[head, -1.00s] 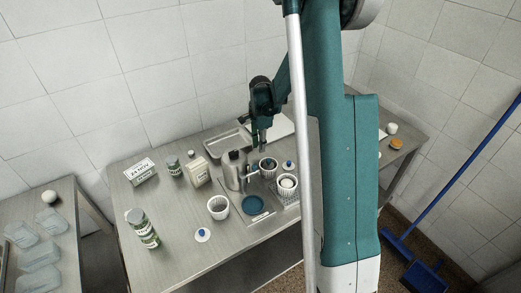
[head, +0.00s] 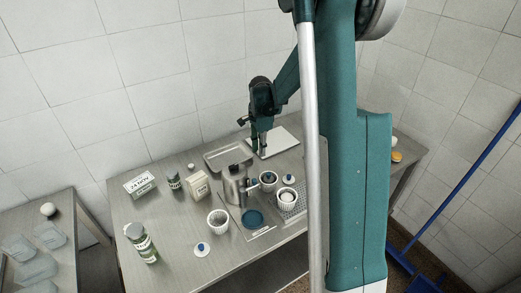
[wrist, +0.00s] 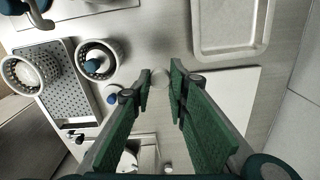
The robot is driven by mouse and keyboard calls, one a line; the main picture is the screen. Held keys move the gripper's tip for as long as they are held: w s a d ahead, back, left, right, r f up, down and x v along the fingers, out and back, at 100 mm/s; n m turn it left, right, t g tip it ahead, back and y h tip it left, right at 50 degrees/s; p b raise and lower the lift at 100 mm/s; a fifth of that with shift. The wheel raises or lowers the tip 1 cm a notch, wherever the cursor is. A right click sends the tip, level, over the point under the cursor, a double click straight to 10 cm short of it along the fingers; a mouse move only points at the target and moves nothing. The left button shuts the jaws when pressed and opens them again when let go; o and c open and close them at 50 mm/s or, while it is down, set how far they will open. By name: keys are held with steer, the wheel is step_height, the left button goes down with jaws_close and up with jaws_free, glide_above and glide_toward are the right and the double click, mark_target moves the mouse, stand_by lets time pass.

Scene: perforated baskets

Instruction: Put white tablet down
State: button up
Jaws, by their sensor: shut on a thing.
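My gripper (head: 262,154) is over the back part of the steel table, beside a white board (head: 286,142). The tablet is partly hidden by the fingers and too small to make out in the head view. The white board (wrist: 237,97) lies behind the right finger in the wrist view. I cannot tell how high the tablet is above the table.
A steel tray (head: 229,155) lies left of my gripper. One basket (wrist: 98,62) holds a blue-topped piece. A perforated metal plate (wrist: 70,92) lies at left. Bare table shows around my fingertips.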

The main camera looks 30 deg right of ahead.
steer(key=w+d+r+p, duration=0.1)
steer(key=w+d, duration=1.3)
steer(key=d, duration=0.2)
steer(key=shift+r, duration=0.25)
glide_above(273, 141)
steer(key=shift+w+f, duration=0.15)
steer(key=shift+f, duration=3)
steer(key=shift+f, duration=1.85)
steer(key=shift+f, duration=0.15)
